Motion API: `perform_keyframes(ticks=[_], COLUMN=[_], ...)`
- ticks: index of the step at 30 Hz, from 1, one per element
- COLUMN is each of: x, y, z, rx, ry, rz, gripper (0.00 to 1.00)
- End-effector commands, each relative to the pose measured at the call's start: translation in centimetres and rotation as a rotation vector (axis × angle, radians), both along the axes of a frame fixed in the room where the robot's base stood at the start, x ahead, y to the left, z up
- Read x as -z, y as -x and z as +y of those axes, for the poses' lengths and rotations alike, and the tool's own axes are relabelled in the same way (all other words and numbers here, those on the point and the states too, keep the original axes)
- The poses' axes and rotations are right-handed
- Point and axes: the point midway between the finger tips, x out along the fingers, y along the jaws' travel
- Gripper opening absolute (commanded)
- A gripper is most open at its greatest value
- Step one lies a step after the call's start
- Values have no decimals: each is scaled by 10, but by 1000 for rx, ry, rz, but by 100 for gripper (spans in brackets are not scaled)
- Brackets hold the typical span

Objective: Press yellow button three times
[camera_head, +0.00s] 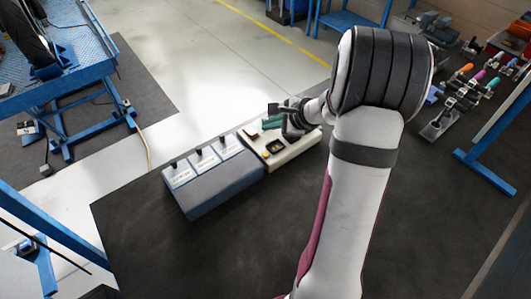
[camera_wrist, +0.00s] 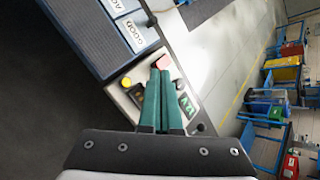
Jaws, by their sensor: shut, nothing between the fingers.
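The yellow button (camera_head: 265,154) is a small round cap on the front left part of a cream control panel (camera_head: 294,153). In the wrist view the yellow button (camera_wrist: 126,82) is left of my gripper (camera_wrist: 159,72), whose two green fingers are shut together and empty. The fingertips appear beside a pinkish-red button (camera_wrist: 163,61) on the same panel (camera_wrist: 117,93). In the head view my gripper (camera_head: 268,123) is over the back of the panel, behind the yellow button. I cannot tell whether the fingertips touch the panel. The fingers cover part of the panel in the wrist view.
A blue-grey box (camera_head: 222,190) with several labelled switches adjoins the panel on the left. A small green display (camera_wrist: 185,100) is right of my fingers. The dark table (camera_head: 135,225) is bare in front. Tools and clamps (camera_head: 440,122) stand at the right.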

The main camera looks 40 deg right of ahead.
Motion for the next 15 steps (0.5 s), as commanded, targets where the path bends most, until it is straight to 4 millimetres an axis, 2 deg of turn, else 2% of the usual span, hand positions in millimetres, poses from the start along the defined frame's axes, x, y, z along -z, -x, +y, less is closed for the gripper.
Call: perform_keyframes(ticks=[5, 15], x=[18, 68], y=[0, 0], z=[0, 0], rx=[0, 0], ry=[-4, -2], rz=[2, 3], gripper=[0, 0])
